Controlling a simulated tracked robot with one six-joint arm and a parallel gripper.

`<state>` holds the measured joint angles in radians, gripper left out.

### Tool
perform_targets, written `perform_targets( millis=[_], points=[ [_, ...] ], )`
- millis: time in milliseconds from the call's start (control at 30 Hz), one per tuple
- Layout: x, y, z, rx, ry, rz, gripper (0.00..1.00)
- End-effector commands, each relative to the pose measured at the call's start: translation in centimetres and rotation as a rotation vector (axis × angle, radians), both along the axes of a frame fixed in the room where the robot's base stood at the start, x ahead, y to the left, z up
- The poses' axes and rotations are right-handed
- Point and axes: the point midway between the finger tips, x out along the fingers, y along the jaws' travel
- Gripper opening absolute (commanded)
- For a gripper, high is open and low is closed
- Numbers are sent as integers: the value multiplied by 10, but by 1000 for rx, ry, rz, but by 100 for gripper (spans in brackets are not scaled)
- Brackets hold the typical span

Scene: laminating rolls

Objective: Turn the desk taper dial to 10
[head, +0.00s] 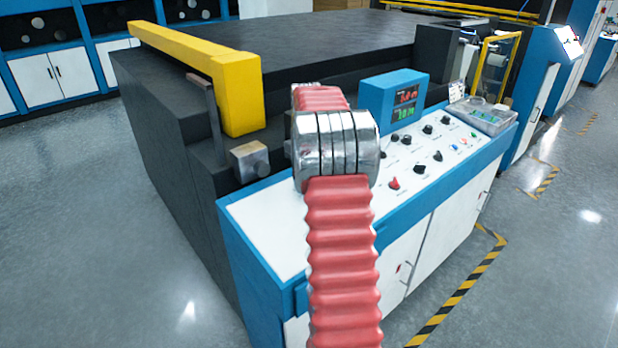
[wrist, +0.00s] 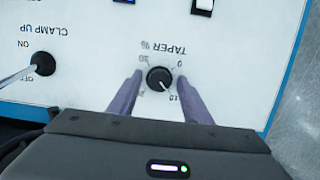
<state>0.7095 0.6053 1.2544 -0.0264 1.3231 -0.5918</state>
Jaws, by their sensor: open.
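The taper dial (wrist: 160,79) is a small round black knob on the white panel in the wrist view. Its "TAPER %" label appears upside down above it. A pale pointer mark on the knob runs toward the lower right of the picture, near a small number I cannot read surely. My gripper (wrist: 160,76) is open, with one finger at the left of the knob and one at the right. I cannot tell whether the fingers touch it. In the head view, my arm hides the gripper, and I cannot pick out the taper dial there.
A "CLAMP UP" switch (wrist: 42,64) with a metal lever is left of the dial in the wrist view. In the head view, the console (head: 255,230) carries several other knobs, a blue display box (head: 375,95) and a clear tray (head: 482,117).

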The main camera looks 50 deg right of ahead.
Motion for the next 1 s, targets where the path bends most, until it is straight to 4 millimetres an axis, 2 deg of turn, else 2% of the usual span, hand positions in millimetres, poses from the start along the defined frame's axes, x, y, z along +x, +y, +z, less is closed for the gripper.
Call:
perform_targets(
  millis=[267,800,1000],
  points=[
    [2,-1,22,-2,-3,0,45],
    [6,-1,111,-1,-2,0,45],
    [7,-1,130,0,-1,0,45]
  ],
)
